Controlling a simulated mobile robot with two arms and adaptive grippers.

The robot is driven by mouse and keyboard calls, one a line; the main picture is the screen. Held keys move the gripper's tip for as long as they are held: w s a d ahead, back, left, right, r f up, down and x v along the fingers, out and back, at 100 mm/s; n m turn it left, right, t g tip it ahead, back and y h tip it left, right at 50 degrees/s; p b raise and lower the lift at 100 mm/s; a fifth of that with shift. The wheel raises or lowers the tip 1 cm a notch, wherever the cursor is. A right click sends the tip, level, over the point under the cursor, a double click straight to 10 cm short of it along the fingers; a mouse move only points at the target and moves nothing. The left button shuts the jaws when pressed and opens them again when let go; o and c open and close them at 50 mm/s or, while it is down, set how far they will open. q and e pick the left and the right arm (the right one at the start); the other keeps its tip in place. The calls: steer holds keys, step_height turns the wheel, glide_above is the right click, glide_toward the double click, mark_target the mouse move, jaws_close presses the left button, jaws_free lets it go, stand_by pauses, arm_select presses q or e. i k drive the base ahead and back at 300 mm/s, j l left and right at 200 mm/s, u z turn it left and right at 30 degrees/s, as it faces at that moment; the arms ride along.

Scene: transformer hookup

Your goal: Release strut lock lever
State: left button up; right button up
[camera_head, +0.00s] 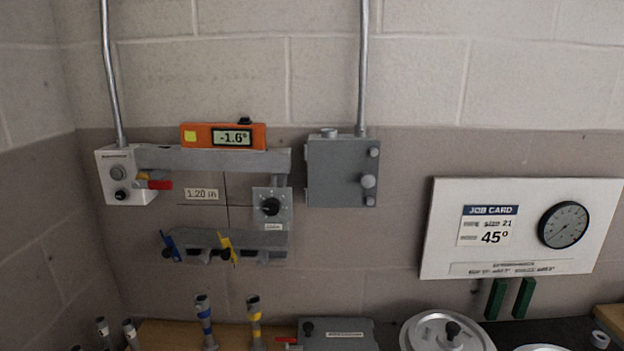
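No part labelled as a strut lock lever can be made out. One red lever (158,184) sticks out to the right of the white wall box (118,188), with a yellow piece beside it. Another small red lever (287,340) is at the left end of a low grey box (345,338) at the bottom edge. I cannot tell which of these, if either, is the strut lock lever. Neither of my grippers is in view.
An orange level (202,137) reading about -1.6° rests on a grey bar. Below are blue (170,244) and yellow (227,246) handles. A white job-card panel (445,240) with a dial gauge (564,224) stands tilted above two green posts (495,298). Lidded pots (415,335) are below.

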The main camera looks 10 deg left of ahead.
mark_target(151, 185)
steer(key=u, duration=1.25)
